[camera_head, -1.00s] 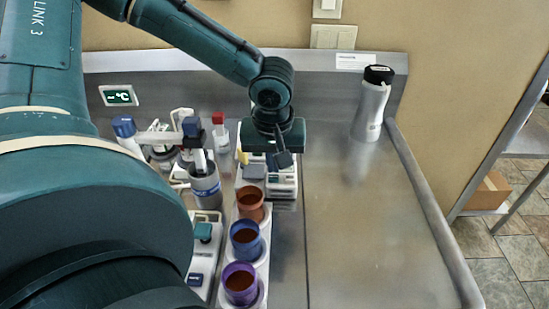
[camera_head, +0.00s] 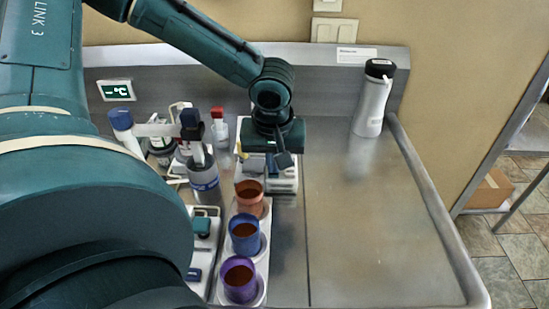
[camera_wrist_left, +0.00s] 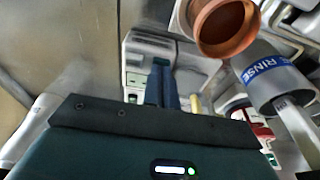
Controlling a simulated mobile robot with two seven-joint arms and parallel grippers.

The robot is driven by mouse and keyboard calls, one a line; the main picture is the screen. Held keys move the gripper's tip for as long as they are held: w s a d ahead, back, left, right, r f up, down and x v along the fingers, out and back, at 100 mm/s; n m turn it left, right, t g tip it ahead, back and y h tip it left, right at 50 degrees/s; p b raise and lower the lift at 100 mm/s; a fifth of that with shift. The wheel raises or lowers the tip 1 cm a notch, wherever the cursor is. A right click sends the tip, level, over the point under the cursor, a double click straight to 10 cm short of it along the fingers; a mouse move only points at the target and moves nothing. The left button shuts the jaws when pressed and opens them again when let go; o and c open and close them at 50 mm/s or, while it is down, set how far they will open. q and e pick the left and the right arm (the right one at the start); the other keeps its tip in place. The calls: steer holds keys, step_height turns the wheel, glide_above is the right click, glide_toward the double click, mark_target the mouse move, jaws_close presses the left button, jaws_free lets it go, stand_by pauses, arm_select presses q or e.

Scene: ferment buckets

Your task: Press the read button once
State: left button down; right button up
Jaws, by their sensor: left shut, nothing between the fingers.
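A white instrument (camera_head: 285,184) with grey parts stands on the steel bench, partly hidden under my left gripper (camera_head: 284,160). In the left wrist view the instrument (camera_wrist_left: 133,50) lies beyond the fingers, with a small green patch on its face. My left gripper's blue-grey fingers (camera_wrist_left: 161,84) are together and empty, pointing at the instrument and overlapping it in the picture. I cannot tell whether they touch it. I cannot make out which part is the read button; the fingers hide some of the face. My right gripper is out of view.
An orange-brown cup (camera_head: 250,196), a blue cup (camera_head: 244,235) and a purple cup (camera_head: 240,280) stand in a white rack in front of the instrument. A grey RINSE bottle (camera_head: 203,178) is at its left. A steel flask (camera_head: 372,106) stands back right; the right bench is clear.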

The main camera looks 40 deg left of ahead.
arm_select(q)
steer(key=shift+r+p, duration=2.65)
steer(key=shift+r, duration=0.4)
